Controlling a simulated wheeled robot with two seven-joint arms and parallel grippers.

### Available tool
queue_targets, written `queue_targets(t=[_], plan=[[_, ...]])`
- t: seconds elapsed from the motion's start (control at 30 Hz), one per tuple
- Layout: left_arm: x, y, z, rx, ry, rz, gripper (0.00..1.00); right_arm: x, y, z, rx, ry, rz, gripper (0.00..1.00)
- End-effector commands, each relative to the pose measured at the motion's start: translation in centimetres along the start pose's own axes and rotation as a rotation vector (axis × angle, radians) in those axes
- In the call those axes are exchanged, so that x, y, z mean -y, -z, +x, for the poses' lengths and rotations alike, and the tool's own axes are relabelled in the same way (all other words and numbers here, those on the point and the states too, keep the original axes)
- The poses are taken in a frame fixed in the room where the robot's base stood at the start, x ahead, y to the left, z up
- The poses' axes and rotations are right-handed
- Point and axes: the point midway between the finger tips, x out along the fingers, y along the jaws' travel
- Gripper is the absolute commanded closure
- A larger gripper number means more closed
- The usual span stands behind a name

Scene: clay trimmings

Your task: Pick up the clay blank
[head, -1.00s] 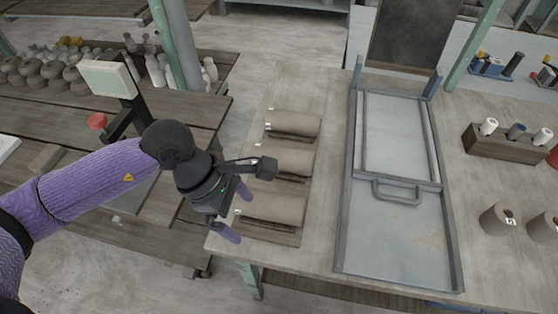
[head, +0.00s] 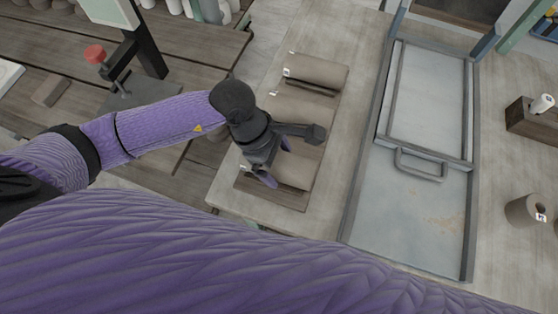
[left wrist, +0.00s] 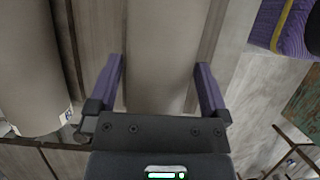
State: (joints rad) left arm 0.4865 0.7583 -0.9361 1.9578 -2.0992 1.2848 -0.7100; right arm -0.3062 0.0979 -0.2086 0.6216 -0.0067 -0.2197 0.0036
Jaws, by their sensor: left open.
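Several clay blanks lie side by side on a wooden board (head: 243,185); they are grey-brown rolls. The far blank (head: 318,71) and the middle blank (head: 300,108) are clear in the head view. The near blank (head: 295,172) is partly hidden by my left gripper (head: 276,162). In the left wrist view, a blank (left wrist: 165,50) runs lengthwise between the open fingers of my left gripper (left wrist: 163,85), one finger on either side. Whether the fingers touch it, I cannot tell. Another blank (left wrist: 32,75), with a small label, lies to the left. My right gripper is out of view.
A metal-framed tray with a handle (head: 417,220) lies right of the board. A grey cylinder (head: 526,210) and a wooden block (head: 532,122) stand farther right. Slatted shelving (head: 190,50) is at left. A bare strip of table (head: 335,185) separates board and tray.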

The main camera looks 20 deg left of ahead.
Motion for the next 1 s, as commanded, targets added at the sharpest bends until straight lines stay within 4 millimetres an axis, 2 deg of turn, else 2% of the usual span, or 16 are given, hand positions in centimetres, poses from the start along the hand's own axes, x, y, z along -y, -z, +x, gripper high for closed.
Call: queue_targets(t=[0.07, 0.1, 0.5, 0.57, 0.87, 1.0], plan=[[0.0, 0.0, -0.1, 0.000, 0.000, 0.000, 0.00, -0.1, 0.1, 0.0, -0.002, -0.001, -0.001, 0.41], [0.0, 0.0, -0.1, 0.000, 0.000, 0.000, 0.04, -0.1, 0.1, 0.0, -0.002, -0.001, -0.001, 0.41], [0.0, 0.0, -0.1, 0.001, 0.001, 0.000, 0.89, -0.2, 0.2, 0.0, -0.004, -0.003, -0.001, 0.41], [0.0, 0.0, -0.1, 0.001, 0.000, 0.000, 1.00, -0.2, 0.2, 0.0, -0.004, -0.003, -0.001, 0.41], [0.0, -0.1, -0.3, 0.002, -0.001, 0.001, 1.00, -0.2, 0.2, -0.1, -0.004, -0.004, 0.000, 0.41], [-0.1, -1.2, -2.8, 0.003, -0.006, 0.005, 1.00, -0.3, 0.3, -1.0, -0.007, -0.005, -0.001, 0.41]])
